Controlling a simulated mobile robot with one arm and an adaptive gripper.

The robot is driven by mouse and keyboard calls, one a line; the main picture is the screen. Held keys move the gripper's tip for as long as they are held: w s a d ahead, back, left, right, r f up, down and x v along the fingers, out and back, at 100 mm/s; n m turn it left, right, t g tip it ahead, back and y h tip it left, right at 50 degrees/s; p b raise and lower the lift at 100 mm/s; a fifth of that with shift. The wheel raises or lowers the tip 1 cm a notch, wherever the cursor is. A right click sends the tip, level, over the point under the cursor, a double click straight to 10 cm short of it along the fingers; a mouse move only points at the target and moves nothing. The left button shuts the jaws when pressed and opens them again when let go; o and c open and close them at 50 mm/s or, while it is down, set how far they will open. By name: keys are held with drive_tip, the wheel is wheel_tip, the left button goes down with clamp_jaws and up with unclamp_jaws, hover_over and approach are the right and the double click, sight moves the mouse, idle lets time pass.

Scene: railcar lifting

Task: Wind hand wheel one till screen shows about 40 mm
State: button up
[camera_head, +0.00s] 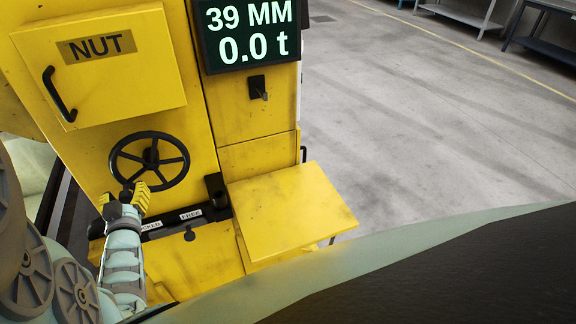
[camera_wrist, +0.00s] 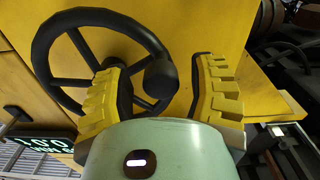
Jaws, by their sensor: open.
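The black hand wheel (camera_head: 150,160) with several spokes is on the front of the yellow cabinet, below the NUT box. It also shows in the wrist view (camera_wrist: 64,24). Its black knob (camera_wrist: 160,78) is between my two yellow fingers in the wrist view, with a gap on the right side. My gripper (camera_head: 130,193) is open at the wheel's lower left rim in the head view. The screen (camera_head: 248,32) reads 39 MM and 0.0 t; it also shows at the lower left of the wrist view (camera_wrist: 42,142), tilted.
A yellow NUT box (camera_head: 110,85) with a black handle is above the wheel. A small black switch (camera_head: 257,88) is under the screen. A slot with a FREE label (camera_head: 191,214) is below the wheel. A yellow shelf (camera_head: 285,212) juts out right.

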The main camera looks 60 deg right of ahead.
drive_tip(key=shift+w+d, duration=0.25)
drive_tip(key=shift+w, duration=0.25)
clamp_jaws()
idle(0.4)
